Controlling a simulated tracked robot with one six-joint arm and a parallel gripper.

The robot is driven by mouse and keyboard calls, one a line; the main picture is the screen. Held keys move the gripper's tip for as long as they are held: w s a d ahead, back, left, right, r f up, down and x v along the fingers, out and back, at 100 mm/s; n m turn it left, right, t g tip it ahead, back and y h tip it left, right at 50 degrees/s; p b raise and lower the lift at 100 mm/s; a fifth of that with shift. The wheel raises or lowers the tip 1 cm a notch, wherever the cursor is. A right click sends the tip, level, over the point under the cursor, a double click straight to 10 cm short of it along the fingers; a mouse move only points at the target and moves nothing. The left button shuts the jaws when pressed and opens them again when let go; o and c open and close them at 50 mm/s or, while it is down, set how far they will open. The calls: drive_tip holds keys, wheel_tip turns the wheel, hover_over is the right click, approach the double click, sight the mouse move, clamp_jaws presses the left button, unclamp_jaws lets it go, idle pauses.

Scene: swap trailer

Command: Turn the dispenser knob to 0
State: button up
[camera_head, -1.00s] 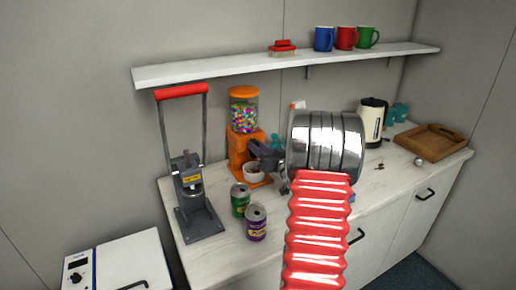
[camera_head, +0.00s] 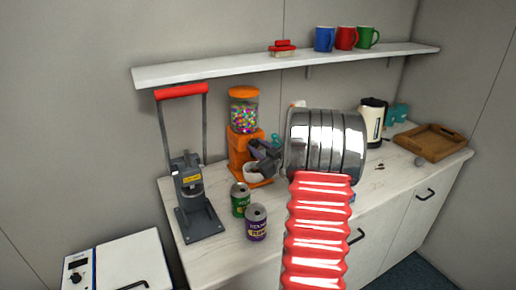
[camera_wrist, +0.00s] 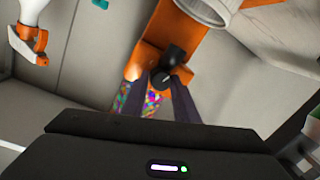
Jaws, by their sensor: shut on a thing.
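The candy dispenser (camera_head: 243,140) is orange, with a clear globe of colourful candies, and stands on the counter. In the wrist view its orange body (camera_wrist: 188,35) appears upside down, with candies below. The black dispenser knob (camera_wrist: 173,54) sits on the body's front, with a light pointer mark. My gripper (camera_wrist: 167,78) has its two dark fingers closed around the knob. In the head view my gripper (camera_head: 262,158) is at the dispenser's front, and the knob is hidden behind it. The number that the knob points to cannot be read.
A white bowl (camera_head: 252,171) stands under the dispenser, partly covered by my gripper. Green (camera_head: 240,200) and purple (camera_head: 256,222) cans stand in front. A can press (camera_head: 190,195) is at the left. A shelf (camera_head: 230,68) runs above.

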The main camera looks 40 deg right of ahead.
drive_tip(key=shift+n, duration=1)
drive_tip(key=shift+a, duration=0.1)
drive_tip(key=o, duration=1.1)
drive_tip(key=shift+c, duration=0.2)
drive_tip(key=shift+s, duration=0.1)
drive_tip(key=v, duration=1.3)
drive_tip(key=shift+s+a, duration=0.15)
drive_tip(key=shift+s, duration=0.15)
drive_tip(key=shift+r, duration=0.1)
